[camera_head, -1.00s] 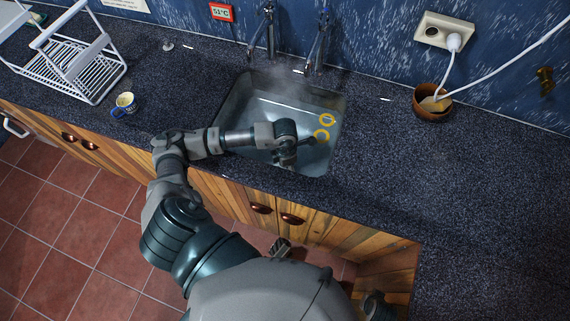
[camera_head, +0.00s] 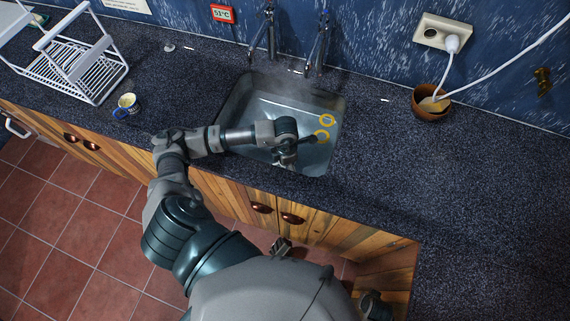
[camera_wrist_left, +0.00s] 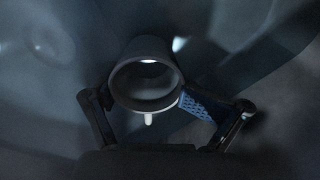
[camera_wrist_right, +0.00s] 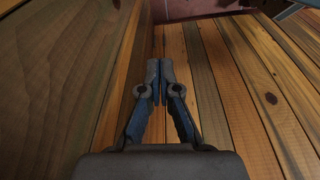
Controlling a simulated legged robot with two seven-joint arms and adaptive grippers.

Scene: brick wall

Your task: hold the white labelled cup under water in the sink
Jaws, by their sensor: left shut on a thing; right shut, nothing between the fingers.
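My left arm reaches into the steel sink (camera_head: 232,105). My left gripper (camera_head: 308,140) is low in the basin. In the left wrist view, my left gripper (camera_wrist_left: 165,105) is shut on a cup (camera_wrist_left: 147,58), with fingers on both sides. The cup looks dark in the shade, its round mouth faces the camera, and a pale handle shows below it. No label is visible. The head view does not show the cup clearly, and I cannot tell whether it is under water. My right gripper (camera_wrist_right: 160,75) is shut and empty, close to wooden panels.
Two taps (camera_head: 318,45) stand behind the sink, with haze over the basin. A patterned mug (camera_head: 126,104) and a white dish rack (camera_head: 80,60) stand left. A brown bowl (camera_head: 430,108) stands right. The right counter is mostly clear.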

